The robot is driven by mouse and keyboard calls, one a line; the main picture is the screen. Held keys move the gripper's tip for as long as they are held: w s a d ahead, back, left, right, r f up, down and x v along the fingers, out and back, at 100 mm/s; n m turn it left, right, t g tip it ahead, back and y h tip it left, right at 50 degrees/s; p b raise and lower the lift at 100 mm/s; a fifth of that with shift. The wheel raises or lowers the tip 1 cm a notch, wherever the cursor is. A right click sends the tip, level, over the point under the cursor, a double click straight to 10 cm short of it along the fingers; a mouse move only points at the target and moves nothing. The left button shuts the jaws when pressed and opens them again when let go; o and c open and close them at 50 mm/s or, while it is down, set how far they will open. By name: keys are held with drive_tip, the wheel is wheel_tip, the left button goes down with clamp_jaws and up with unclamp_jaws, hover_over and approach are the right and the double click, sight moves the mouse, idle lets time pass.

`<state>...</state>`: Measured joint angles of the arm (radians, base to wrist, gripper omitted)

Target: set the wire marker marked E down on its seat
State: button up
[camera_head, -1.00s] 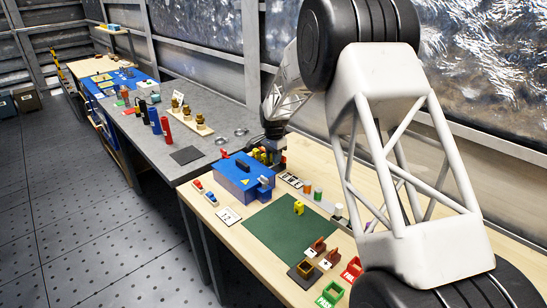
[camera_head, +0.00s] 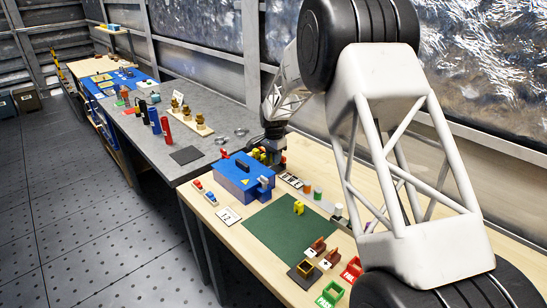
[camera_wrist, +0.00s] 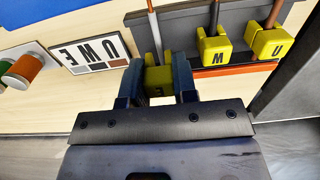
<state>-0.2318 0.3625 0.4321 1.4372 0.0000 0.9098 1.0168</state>
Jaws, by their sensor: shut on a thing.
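My gripper (camera_wrist: 157,78) is shut on the yellow wire marker E (camera_wrist: 158,82), with one finger on each side. Its letter is partly hidden by the gripper body. A pale wire (camera_wrist: 153,30) runs up from behind the marker; I cannot tell whether the marker touches its seat. The dark terminal housing (camera_wrist: 185,28) is just beyond and to the right.
A letter card (camera_wrist: 88,54) lies left of the held marker, with an orange-and-white cylinder (camera_wrist: 22,70) farther left. The blue box (camera_head: 238,180) stands close in front of my gripper. A green mat (camera_head: 285,235) with a yellow piece (camera_head: 298,208) lies nearer the camera.

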drive_tip(key=shift+f, duration=1.5)
drive_tip(key=o, duration=1)
drive_tip(key=shift+c, duration=0.2)
drive_tip(key=shift+r, duration=3.9)
